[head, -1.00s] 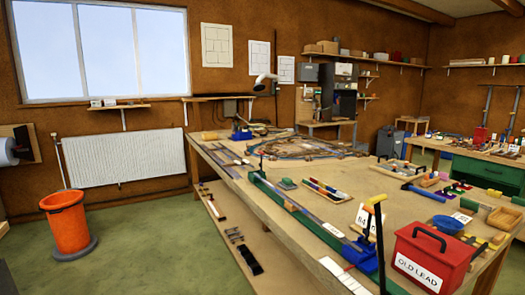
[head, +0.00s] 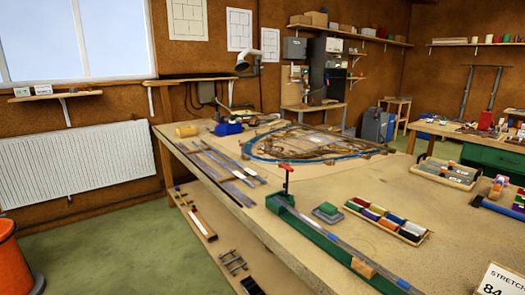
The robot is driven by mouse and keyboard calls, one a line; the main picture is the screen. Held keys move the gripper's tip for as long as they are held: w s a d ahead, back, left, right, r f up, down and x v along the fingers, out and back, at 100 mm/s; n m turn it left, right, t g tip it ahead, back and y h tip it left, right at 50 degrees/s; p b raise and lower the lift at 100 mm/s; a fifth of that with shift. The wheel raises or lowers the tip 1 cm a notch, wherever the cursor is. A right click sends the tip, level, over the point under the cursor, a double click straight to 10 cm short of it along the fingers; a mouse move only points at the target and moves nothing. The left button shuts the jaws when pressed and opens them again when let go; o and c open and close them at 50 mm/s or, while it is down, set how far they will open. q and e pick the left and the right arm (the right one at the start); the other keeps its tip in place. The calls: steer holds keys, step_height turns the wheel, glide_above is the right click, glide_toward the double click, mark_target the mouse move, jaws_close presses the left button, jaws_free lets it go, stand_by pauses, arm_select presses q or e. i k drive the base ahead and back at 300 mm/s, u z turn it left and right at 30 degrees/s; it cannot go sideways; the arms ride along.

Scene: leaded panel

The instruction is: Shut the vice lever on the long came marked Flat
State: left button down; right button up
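A small lever with a red top (head: 286,168) stands upright at the far end of a long green rail (head: 318,237) on the workbench. A long grey strip (head: 340,245) lies along the rail; whether the lever's jaws grip it I cannot tell. Several thin grey strips (head: 215,168), some with blue parts, lie on the bench to the left of the rail's far end. No mark reading Flat can be made out on any strip. Neither of my grippers is in view.
The bench (head: 275,225) carries a round leaded panel (head: 310,146), a tray of coloured pieces (head: 388,222) and a green block (head: 327,212). A cut-off sign (head: 498,281) stands at lower right. Green floor (head: 150,235) is free left of the bench, near an orange bucket (head: 8,262).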

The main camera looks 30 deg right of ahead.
mark_target(284, 185)
steer(key=i, duration=1.8)
steer(key=z, duration=3)
